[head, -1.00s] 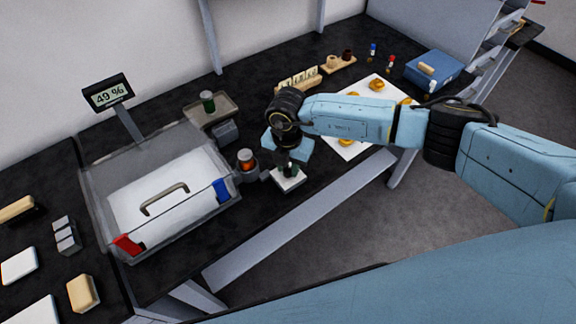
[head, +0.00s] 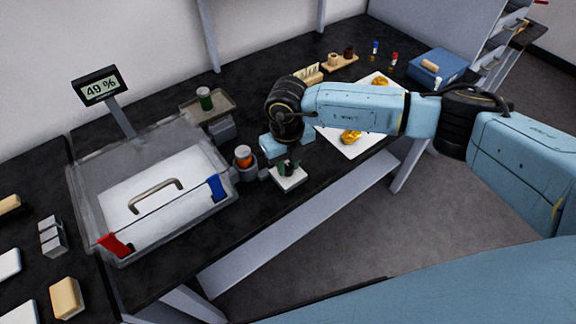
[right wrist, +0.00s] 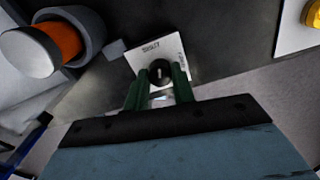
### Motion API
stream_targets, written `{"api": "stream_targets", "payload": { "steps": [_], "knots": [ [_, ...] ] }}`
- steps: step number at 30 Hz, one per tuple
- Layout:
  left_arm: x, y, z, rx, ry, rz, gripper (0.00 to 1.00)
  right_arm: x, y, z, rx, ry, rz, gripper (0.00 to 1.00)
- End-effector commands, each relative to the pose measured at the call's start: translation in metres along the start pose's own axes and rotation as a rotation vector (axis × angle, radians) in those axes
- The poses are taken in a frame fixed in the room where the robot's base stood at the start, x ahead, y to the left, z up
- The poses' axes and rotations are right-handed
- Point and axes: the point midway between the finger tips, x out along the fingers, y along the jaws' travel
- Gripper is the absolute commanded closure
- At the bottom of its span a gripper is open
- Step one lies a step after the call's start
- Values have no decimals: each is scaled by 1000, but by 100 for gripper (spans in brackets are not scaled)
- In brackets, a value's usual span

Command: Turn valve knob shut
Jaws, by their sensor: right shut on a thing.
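The valve knob (right wrist: 160,73) is a small black round knob with a pale line on its top. It sits on a white plate (right wrist: 144,52) with printed lettering, partly readable as "SHUT". The plate also shows in the head view (head: 290,180) near the table's front edge. My right gripper (right wrist: 160,80) has its green fingers on both sides of the knob and is shut on it. In the head view the right gripper (head: 288,166) is over the plate and hides the knob. My left gripper is not in view.
A clear box with a handle (head: 157,196) stands left of the plate, with a display (head: 101,88) reading 49 % behind it. An orange-filled cup (head: 244,158) is close to the plate. A white sheet with gilt pieces (head: 362,150) lies right.

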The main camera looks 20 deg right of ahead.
Motion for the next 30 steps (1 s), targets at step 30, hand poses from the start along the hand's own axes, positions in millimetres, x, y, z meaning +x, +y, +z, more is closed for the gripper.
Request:
{"api": "stream_targets", "payload": {
  "steps": [30],
  "knots": [
    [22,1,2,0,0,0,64,-2,0,1,-311,-7,-1,98]
  ]
}}
